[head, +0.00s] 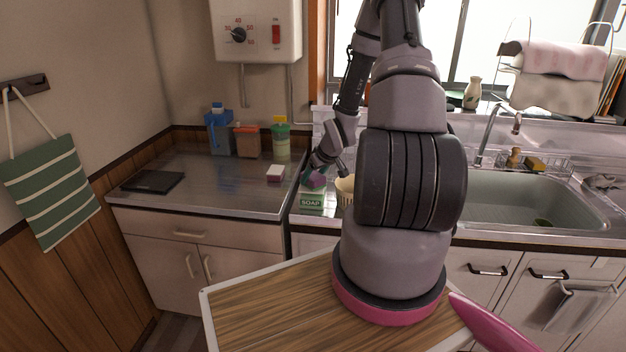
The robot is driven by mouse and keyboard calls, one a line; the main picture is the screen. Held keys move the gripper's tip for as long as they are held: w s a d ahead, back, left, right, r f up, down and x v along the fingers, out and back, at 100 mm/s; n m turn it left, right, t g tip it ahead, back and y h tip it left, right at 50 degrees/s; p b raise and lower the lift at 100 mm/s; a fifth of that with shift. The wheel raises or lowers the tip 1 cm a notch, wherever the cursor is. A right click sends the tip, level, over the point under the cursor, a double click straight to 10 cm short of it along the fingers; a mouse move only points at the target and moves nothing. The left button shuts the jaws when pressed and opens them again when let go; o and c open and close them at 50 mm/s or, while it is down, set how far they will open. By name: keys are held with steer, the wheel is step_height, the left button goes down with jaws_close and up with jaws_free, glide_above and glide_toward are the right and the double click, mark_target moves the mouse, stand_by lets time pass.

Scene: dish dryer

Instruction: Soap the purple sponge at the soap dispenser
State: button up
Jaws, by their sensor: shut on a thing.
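The purple sponge (317,181) is at the left end of the sink counter, seen small beneath my gripper (314,171). My gripper is shut on the sponge and points down. The soap dispenser, a green and white box marked SOAP (311,201), stands on the counter just below the sponge in the picture. The sponge appears right above or behind the dispenser's top; I cannot tell whether they touch. My arm hides part of the counter to the right.
A cream ribbed cup (345,187) stands close right of the sponge, partly behind my arm. A white and pink block (275,173) lies on the left counter (222,180). Containers stand at the back. The sink (545,200) is to the right.

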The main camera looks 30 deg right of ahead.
mark_target(313, 175)
steer(key=shift+r, duration=2.95)
steer(key=s+a+r+m+h, duration=0.1)
steer(key=s+a+m, duration=0.1)
steer(key=a, duration=0.9)
steer(key=shift+s+a, duration=0.3)
steer(key=shift+s, duration=0.35)
